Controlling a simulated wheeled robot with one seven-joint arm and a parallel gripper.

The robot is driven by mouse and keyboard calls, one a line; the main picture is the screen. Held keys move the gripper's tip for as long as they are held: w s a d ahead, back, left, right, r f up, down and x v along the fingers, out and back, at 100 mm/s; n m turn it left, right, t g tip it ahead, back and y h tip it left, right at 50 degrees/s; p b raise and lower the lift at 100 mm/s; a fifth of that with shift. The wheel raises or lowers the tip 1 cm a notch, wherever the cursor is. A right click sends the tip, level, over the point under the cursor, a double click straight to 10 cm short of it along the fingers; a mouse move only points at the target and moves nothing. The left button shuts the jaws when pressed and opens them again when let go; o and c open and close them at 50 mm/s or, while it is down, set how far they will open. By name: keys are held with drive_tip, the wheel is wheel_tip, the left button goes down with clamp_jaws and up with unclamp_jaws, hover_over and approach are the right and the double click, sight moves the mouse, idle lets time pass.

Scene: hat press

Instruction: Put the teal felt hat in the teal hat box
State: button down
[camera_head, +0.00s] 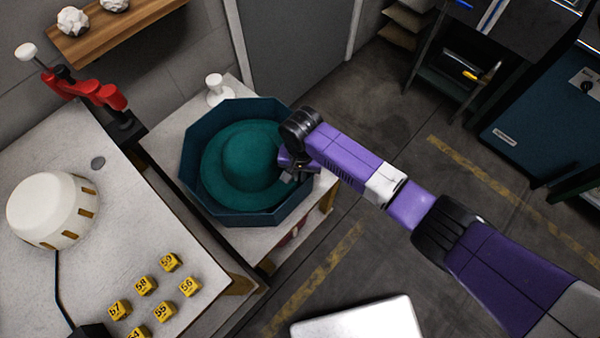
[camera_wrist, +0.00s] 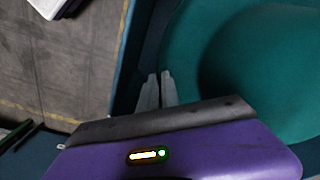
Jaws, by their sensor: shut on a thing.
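The teal felt hat (camera_head: 236,170) is inside the octagonal teal hat box (camera_head: 199,135), crown up, its brim within the box walls. In the wrist view the hat (camera_wrist: 270,70) fills the right side, and the box wall (camera_wrist: 132,55) runs beside it. My gripper (camera_head: 291,174) is at the box's right side, with its fingers (camera_wrist: 157,90) closed together on the hat's brim edge. Exactly how much brim is between the fingers is hidden. Whether the hat rests fully on the box floor cannot be told.
The box stands on a pale table (camera_head: 160,147) beside a white knob-like stand (camera_head: 216,88). A worktable at left holds a cream hat block (camera_head: 52,209), a red clamp (camera_head: 90,92) and several yellow numbered cubes (camera_head: 145,285). Open floor (camera_head: 350,275) lies to the right.

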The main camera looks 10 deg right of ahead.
drive_tip(key=c, duration=1.5)
unclamp_jaws()
drive_tip(key=shift+r, duration=3.9)
